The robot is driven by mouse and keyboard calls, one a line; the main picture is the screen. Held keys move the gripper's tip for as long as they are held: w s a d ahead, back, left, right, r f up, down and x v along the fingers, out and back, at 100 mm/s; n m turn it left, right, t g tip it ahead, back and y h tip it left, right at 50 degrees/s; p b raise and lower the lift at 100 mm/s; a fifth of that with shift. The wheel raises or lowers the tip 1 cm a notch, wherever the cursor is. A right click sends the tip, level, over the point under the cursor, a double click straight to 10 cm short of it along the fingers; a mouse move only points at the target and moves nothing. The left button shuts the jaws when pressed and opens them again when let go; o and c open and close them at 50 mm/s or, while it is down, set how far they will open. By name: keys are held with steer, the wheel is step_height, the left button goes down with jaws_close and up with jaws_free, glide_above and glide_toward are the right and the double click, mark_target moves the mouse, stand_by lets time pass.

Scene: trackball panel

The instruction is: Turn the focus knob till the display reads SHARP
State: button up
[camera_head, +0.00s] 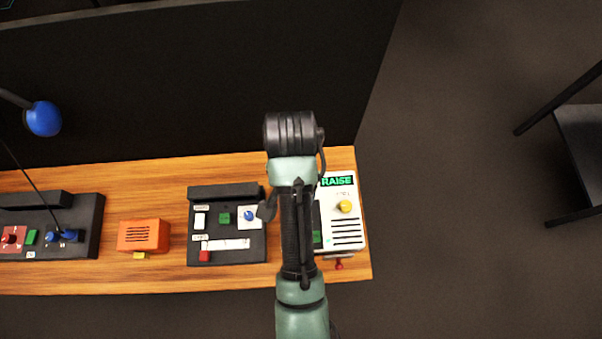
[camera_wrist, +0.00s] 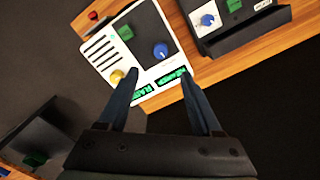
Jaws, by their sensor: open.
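A white panel (camera_head: 347,233) stands at the right end of the table, partly hidden behind my arm. It also shows in the wrist view (camera_wrist: 104,50) with a yellow knob (camera_wrist: 116,76), a blue knob (camera_wrist: 161,51) and two green displays. One display (camera_head: 337,181) reads RAISE in the head view. The other display (camera_wrist: 172,78) is too small to read surely. I cannot tell which knob is the focus knob. My gripper (camera_wrist: 160,72) is open and empty, its fingertips apart on either side of the displays. Whether it touches the panel is unclear.
A dark panel (camera_head: 227,255) with buttons and a blue knob stands to the left on the wooden table (camera_head: 170,280). Further left are an orange box (camera_head: 144,235) and another dark panel (camera_head: 85,243). A black wall stands behind. A dark chair (camera_head: 580,150) is at right.

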step_height(320, 180, down, 12)
steer(key=shift+f+p, duration=0.1)
steer(key=shift+p, duration=0.4)
jaws_close()
